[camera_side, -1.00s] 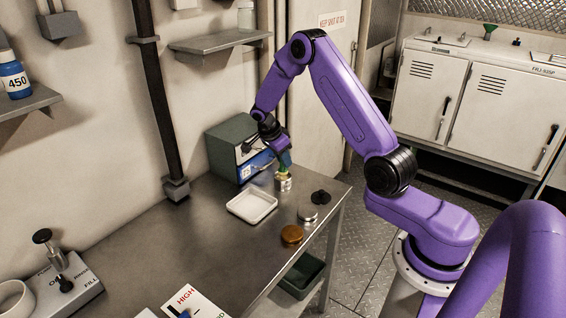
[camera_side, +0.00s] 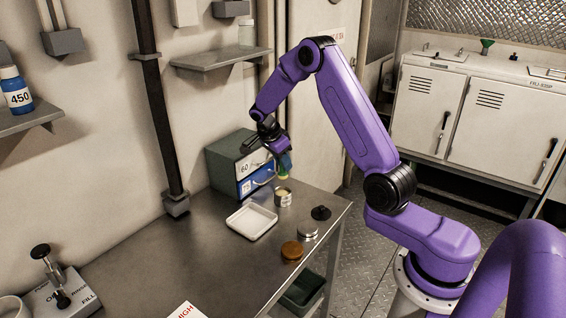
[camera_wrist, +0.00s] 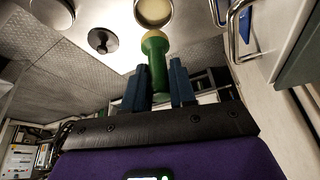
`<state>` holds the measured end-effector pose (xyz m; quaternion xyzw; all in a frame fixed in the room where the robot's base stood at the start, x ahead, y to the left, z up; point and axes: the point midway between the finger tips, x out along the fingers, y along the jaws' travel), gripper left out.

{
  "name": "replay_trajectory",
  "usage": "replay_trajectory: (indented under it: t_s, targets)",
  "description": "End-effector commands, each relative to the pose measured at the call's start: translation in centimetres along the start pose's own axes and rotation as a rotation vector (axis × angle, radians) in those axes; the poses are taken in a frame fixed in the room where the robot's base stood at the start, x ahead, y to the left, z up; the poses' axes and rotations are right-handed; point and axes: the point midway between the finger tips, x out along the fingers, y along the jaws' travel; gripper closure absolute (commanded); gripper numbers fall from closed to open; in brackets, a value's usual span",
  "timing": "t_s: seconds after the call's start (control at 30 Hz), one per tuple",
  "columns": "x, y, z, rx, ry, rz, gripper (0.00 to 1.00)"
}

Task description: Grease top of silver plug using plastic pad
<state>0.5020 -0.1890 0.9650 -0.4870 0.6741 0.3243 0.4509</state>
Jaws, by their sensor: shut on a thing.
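My gripper (camera_wrist: 158,75) is shut on a green-handled applicator (camera_wrist: 157,62) with a pale yellowish pad at its end. In the side view, my gripper (camera_side: 283,155) holds this applicator (camera_side: 285,167) upright just above an open tin (camera_side: 283,200) of cream-coloured grease. The pad is apart from the tin. The tin also shows at the top of the wrist view (camera_wrist: 154,10). The silver plug (camera_side: 307,234) lies near the table's right edge; part of it shows at the upper left of the wrist view (camera_wrist: 52,12).
A black knobbed plug (camera_side: 320,212) and an amber disc (camera_side: 292,250) flank the silver plug. A white tray (camera_side: 251,222) lies left of the tin. Drawer boxes (camera_side: 236,165) stand behind. The left of the table (camera_side: 170,250) is mostly clear.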

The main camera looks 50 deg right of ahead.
Motion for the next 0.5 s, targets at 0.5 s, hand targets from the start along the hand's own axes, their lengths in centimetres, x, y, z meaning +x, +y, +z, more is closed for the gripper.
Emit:
replay_trajectory:
  t_s: [0.5]
  targets:
    - [0.2,7.4,1.1,0.353,-0.013,0.133,1.00]
